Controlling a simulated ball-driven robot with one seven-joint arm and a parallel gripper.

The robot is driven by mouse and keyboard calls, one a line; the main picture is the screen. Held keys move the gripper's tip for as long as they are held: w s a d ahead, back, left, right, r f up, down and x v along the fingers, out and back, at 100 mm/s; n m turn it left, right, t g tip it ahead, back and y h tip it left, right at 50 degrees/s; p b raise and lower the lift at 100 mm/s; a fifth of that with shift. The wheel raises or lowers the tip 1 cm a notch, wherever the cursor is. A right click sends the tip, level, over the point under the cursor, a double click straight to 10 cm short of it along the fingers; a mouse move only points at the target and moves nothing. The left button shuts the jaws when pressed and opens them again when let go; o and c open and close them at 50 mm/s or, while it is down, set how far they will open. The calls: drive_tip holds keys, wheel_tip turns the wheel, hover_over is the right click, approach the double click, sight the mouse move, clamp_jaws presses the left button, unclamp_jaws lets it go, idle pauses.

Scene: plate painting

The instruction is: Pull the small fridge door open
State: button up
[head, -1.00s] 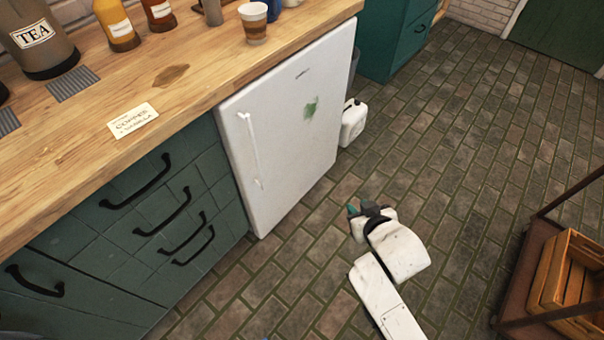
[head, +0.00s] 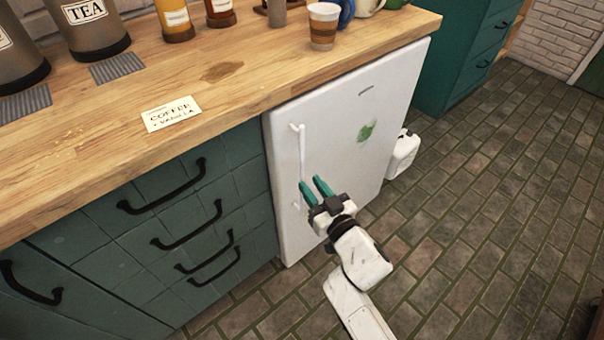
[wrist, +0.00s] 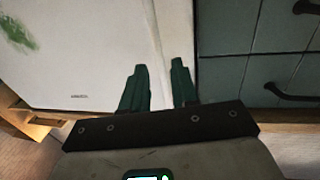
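The small white fridge (head: 345,110) stands under the wooden counter with its door shut. Its thin white vertical handle (head: 301,145) is on the door's left side, and a green smudge marks the door. My gripper (head: 311,182) is in front of the door near the handle's lower part, its teal fingers apart. In the wrist view my gripper (wrist: 159,65) shows open fingers with a pale vertical strip of the fridge front (wrist: 158,30) seen between them. The left finger hides part of the lower handle in the head view. I cannot tell whether a finger touches it.
Dark green drawers (head: 170,215) with black handles adjoin the fridge on the left. The counter (head: 230,75) holds a tea canister (head: 92,30), bottles, a paper cup (head: 322,25) and a coffee card (head: 171,113). A white jug (head: 403,155) stands right of the fridge. The tiled floor (head: 480,200) in front is open.

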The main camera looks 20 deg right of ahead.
sight(303, 174)
drive_tip(key=w, duration=0.3)
drive_tip(key=w+b, duration=0.1)
drive_tip(key=w, duration=0.1)
drive_tip(key=shift+w+a, duration=0.3)
clamp_jaws()
